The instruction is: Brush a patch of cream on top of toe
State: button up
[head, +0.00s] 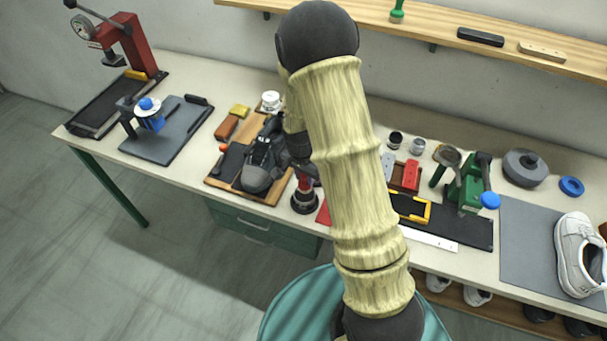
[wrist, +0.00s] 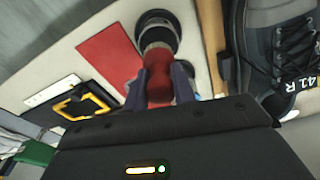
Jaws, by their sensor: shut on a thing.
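A dark grey lace-up shoe (head: 258,172) sits on a wooden board (head: 221,182), toe toward the bench's front edge. Its side with a "41 R" tag shows in the wrist view (wrist: 258,88). My gripper (wrist: 160,86) is shut on the red handle of a brush (wrist: 156,62) with a round black end (wrist: 157,28). In the head view the brush (head: 304,200) is upright, to the right of the shoe and apart from it. I cannot tell whether its black end touches the bench. A cream patch on the toe cannot be made out.
A white jar (head: 270,100) stands behind the shoe. A red mat (wrist: 106,52) lies beside the brush. Green (head: 466,190) and red (head: 140,48) tools stand along the bench. A white shoe (head: 575,255) is at the far right. My arm hides the bench's middle.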

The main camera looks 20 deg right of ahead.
aim_at(305, 183)
jog(key=shift+w+f+b, duration=0.1)
jog(key=shift+f+b, duration=0.6)
jog(key=shift+f, duration=0.65)
jog(key=shift+f+b, duration=0.4)
jog(key=shift+f, duration=0.15)
dwell(1.4)
jog(key=shift+r+p, duration=2.6)
jog(key=shift+r, duration=1)
jog(key=shift+a+f, duration=0.1)
